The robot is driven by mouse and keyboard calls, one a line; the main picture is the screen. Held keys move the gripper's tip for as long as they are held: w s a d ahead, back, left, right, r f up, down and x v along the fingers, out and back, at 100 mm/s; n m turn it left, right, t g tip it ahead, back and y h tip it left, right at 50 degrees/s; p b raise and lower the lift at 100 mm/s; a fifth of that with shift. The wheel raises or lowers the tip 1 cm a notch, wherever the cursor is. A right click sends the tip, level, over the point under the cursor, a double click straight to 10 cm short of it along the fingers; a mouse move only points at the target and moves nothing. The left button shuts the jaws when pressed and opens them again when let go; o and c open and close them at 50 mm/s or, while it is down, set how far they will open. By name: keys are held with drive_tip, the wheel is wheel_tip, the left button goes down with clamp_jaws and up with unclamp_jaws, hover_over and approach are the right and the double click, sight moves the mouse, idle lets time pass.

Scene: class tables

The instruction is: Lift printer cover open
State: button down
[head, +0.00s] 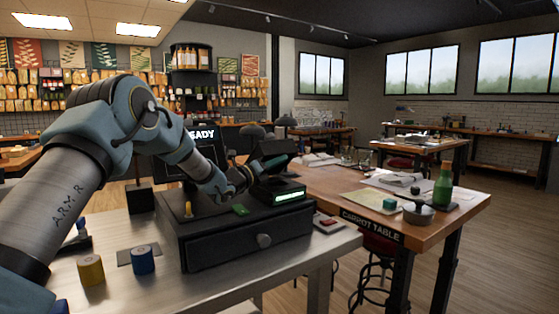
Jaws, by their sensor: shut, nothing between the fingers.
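The small black printer (283,193) with a lit green front strip sits on the right part of a black cash drawer (225,237). A dark panel, which looks like its cover (279,158), stands tilted up above the printer body. My arm reaches in from the left. My gripper (248,178) is just left of the printer, small and dark in the head view, and looks shut with nothing held. Whether its fingertips touch the cover cannot be told.
A yellow peg (188,209) and green card (240,209) lie on the drawer. Yellow (91,271) and blue (143,260) rolls stand on the metal table. A wooden table (330,180) adjoins at right.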

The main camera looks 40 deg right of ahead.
sight(276, 150)
drive_tip(key=shift+w, duration=0.1)
drive_tip(key=shift+w+d+r+n+b, duration=0.1)
drive_tip(key=shift+w+r+n+b, duration=0.2)
drive_tip(key=shift+w+r+n, duration=0.3)
drive_tip(key=shift+w+r+n+b, duration=0.35)
drive_tip(key=shift+r+n, duration=0.3)
drive_tip(key=shift+n, duration=0.15)
drive_tip(key=w+r+n, duration=0.1)
drive_tip(key=w+r+n+t+y+p, duration=0.1)
drive_tip(key=w+n, duration=0.1)
drive_tip(key=shift+w+d+r, duration=0.1)
drive_tip(key=shift+d+r, duration=0.1)
drive_tip(key=shift+r, duration=0.1)
drive_tip(key=shift+w+d+r+n+p, duration=0.1)
drive_tip(key=shift+w+r+n+p, duration=0.15)
drive_tip(key=shift+w+n+p, duration=0.25)
drive_tip(key=shift+w+d+r, duration=0.1)
drive_tip(key=shift+w+r, duration=0.1)
drive_tip(key=shift+w, duration=0.7)
drive_tip(key=shift+f, duration=0.1)
